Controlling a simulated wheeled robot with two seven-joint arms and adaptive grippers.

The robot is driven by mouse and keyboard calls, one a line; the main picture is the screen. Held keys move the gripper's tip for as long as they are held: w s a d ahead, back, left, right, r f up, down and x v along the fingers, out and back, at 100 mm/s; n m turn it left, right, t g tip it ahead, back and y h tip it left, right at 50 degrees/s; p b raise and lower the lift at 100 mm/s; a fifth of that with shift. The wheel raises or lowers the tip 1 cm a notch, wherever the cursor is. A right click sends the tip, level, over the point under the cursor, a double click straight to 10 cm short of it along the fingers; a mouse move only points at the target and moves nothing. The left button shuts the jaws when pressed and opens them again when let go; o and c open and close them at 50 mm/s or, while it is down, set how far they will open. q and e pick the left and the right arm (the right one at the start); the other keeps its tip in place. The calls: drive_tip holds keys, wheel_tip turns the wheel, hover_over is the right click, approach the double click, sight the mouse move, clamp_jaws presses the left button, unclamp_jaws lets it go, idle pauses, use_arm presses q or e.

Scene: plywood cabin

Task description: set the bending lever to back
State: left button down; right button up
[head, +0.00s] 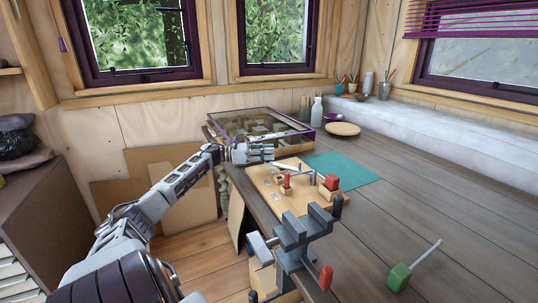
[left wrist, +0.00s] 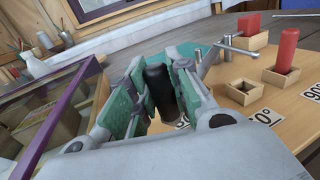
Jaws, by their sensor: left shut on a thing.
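The bending lever shows in the head view as a thin pale bar (head: 287,167) over a plywood bending board (head: 298,208). My left gripper (head: 268,153) is at the lever's far left end. In the left wrist view, the lever's black handle (left wrist: 159,80) stands between the green pads of my left gripper (left wrist: 162,92), which is shut on it. Metal pins (left wrist: 199,54) and angle labels (left wrist: 262,117) show on the board; some labels are partly hidden by the gripper. My right gripper is not in view.
Red pieces (head: 332,181) sit in wooden holders on the board. A grey vise (head: 302,228) is at the near table edge. A glass-topped case (head: 262,122) stands behind the gripper. A teal mat (head: 345,170) and a green block (head: 399,277) lie to the right.

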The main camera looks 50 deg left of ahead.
use_arm(q)
drive_tip(key=c, duration=1.3)
unclamp_jaws()
drive_tip(key=shift+s+a, duration=0.1)
drive_tip(key=shift+a, duration=0.05)
drive_tip(key=shift+v, duration=5.85)
